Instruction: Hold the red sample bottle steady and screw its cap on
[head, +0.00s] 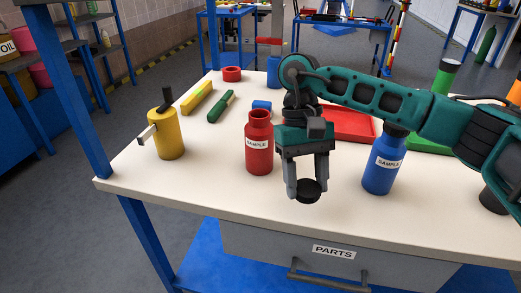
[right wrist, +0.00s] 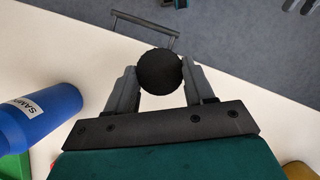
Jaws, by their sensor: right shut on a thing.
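The red sample bottle (head: 259,150) stands upright on the white worktop, left of my right gripper, with its neck open and a SAMPLE label facing front. My right gripper (head: 307,188) points down, shut on a round black cap (right wrist: 160,72). It holds the cap between its fingertips, to the right of the red bottle and nearer the front edge, apart from the bottle. The red bottle does not show in the right wrist view. My left gripper is in neither view.
A blue sample bottle (head: 384,165) stands right of my gripper; it also shows in the right wrist view (right wrist: 40,118). A yellow oil can (head: 166,138) stands left. A red tray (head: 348,122) lies behind my gripper. The front left worktop is clear.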

